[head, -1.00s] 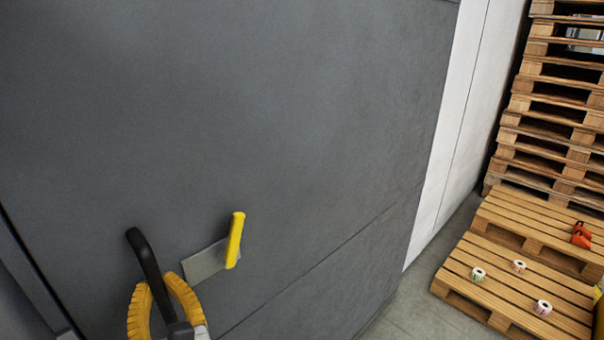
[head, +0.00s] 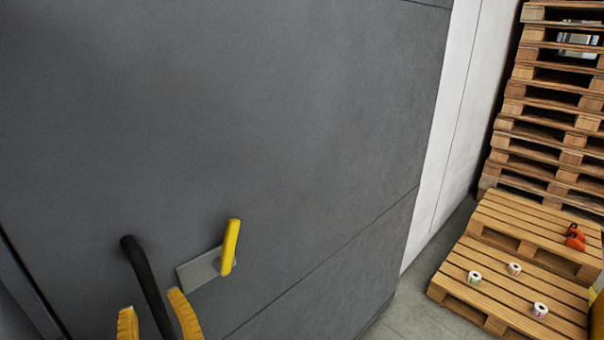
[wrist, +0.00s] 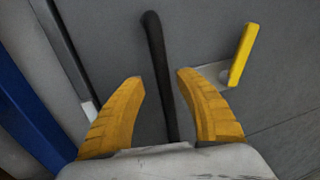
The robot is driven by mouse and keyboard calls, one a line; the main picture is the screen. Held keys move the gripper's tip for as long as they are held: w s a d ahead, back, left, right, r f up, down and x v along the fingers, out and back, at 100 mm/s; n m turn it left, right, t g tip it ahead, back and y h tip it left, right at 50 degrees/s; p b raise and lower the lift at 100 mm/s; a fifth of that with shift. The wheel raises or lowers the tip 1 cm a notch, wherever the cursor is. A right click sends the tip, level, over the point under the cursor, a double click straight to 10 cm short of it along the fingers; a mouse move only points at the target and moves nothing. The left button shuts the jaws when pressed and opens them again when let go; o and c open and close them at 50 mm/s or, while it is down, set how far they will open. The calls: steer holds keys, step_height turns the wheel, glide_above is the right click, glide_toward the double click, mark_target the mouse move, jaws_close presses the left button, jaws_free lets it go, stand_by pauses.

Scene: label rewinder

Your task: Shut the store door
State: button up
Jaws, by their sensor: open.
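The store door (head: 270,120) is a large dark grey panel filling most of the head view; it also shows in the wrist view (wrist: 215,35). A long black bar handle (head: 146,280) stands on its left part. A yellow lever (head: 230,246) on a light grey plate (head: 197,271) is to the bar's right. My gripper (head: 150,302) is open at the lower left of the head view. In the wrist view the black bar (wrist: 157,60) runs between my two yellow fingers (wrist: 160,78), with gaps on both sides. I cannot tell whether the door is fully shut.
A dark seam and frame edge run along the door's left side. A blue upright (wrist: 25,115) stands at the wrist view's left. A white wall panel (head: 455,120) is right of the door. Pallets (head: 500,290) with small label rolls (head: 515,269) lie at the right, beside floor.

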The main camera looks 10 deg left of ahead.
steer(key=v, duration=0.5)
steer(key=shift+w, duration=0.1)
